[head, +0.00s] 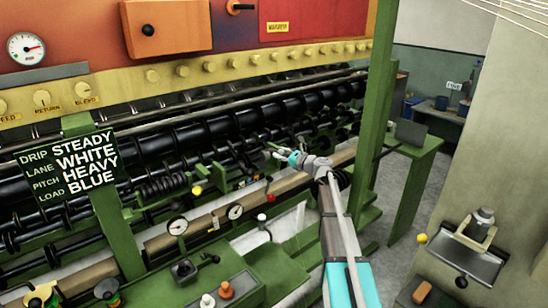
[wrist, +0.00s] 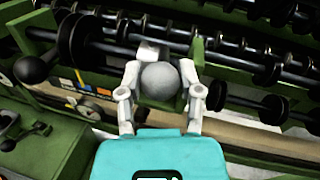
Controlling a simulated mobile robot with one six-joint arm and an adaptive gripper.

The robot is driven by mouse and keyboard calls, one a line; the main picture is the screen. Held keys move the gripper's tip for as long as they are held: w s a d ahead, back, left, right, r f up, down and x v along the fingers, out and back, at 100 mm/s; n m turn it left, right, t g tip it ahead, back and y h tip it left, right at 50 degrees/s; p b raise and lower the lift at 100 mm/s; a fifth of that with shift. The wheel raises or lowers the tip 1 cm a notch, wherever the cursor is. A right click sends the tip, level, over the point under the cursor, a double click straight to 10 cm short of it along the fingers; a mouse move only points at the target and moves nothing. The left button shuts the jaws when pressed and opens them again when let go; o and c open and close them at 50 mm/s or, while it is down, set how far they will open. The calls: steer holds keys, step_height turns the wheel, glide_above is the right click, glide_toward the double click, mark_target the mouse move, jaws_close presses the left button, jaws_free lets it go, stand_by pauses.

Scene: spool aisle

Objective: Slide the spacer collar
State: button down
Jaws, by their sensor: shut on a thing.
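My gripper (head: 283,154) reaches in among the dark rollers of the green machine, right of centre in the head view. In the wrist view my gripper (wrist: 162,66) has its two pale fingers on either side of a grey round knob (wrist: 161,82), shut on it. A green bracket or plate (wrist: 197,50) stands just behind the knob. I cannot tell whether the knob belongs to the spacer collar. The fingers hide part of what lies behind. Black discs on a shaft (wrist: 78,38) sit to the left.
A green post (head: 376,95) rises right of my arm. A sign board (head: 68,166) hangs at the left. Dials (head: 177,228) and a green control panel (head: 215,285) lie in front. A long brown rail (wrist: 262,143) runs below the gripper. Open floor shows at the right.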

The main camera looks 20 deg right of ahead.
mark_target(267, 159)
steer(key=shift+c, duration=1.3)
jaws_free()
steer(key=shift+a, duration=0.15)
steer(key=s+a, duration=0.3)
steer(key=a, duration=0.3)
steer(key=v, duration=1.4)
steer(key=s+a+f+n+g+h+p, duration=0.1)
steer(key=s+a+f+n+g+h, duration=0.1)
steer(key=s+a+f+n+g, duration=0.7)
steer(key=shift+s+a+f+n+h+p, duration=0.35)
steer(key=shift+s+a+f+n, duration=0.65)
steer(key=shift+a+n, duration=1.75)
steer(key=shift+d+r+n, duration=0.1)
steer(key=shift+d+n, duration=0.15)
